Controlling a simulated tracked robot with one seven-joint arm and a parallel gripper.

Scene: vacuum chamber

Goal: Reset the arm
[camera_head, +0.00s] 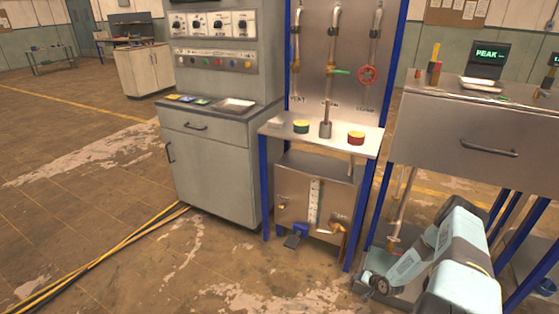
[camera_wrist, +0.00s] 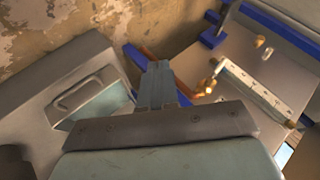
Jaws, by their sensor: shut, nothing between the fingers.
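My arm (camera_head: 462,262) shows in the head view at the lower right, folded low in front of the right-hand bench. My gripper (camera_wrist: 160,70) shows in the wrist view with its two fingers together and nothing between them. It points toward the floor beside a metal tank. I cannot clearly make out the fingers in the head view.
The blue-framed stand (camera_head: 265,190) holds pipes, valves and a lower tank (camera_head: 292,207) with a gauge; its brass fittings also show in the wrist view. A grey control cabinet (camera_head: 215,165) stands left, a steel bench (camera_head: 455,135) right. The left floor is open, crossed by cables (camera_head: 110,258).

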